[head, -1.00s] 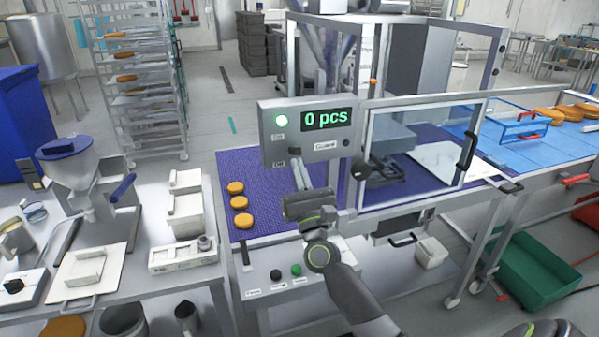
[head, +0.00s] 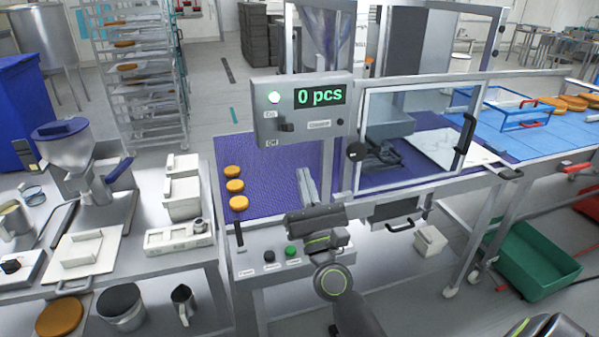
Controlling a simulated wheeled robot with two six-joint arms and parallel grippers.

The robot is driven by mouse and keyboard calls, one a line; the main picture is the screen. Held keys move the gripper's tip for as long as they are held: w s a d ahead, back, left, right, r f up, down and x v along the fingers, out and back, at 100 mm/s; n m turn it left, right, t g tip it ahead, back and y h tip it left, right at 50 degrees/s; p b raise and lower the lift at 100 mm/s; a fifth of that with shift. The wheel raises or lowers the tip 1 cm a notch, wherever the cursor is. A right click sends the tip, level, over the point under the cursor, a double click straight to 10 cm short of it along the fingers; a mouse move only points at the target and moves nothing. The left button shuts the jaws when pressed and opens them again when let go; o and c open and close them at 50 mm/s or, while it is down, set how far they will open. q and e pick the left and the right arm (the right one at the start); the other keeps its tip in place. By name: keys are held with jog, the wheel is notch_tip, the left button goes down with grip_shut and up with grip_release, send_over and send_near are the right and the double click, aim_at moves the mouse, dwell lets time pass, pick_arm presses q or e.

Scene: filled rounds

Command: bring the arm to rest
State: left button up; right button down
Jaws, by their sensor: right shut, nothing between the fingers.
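My right gripper (head: 307,188) is shut and empty. It points up and away over the near edge of the purple belt (head: 262,165). Its fingertips are below the grey control box (head: 342,135) and apart from it in the picture. The dark arm behind it comes in from the bottom edge. My left gripper is not in view.
Several orange rounds (head: 235,186) lie on the belt. A clear guard door (head: 415,130) stands right of the gripper. A steel bench (head: 140,285) is at left.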

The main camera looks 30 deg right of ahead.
jog(key=shift+s+a, duration=0.1)
jog(key=shift+s, duration=0.5)
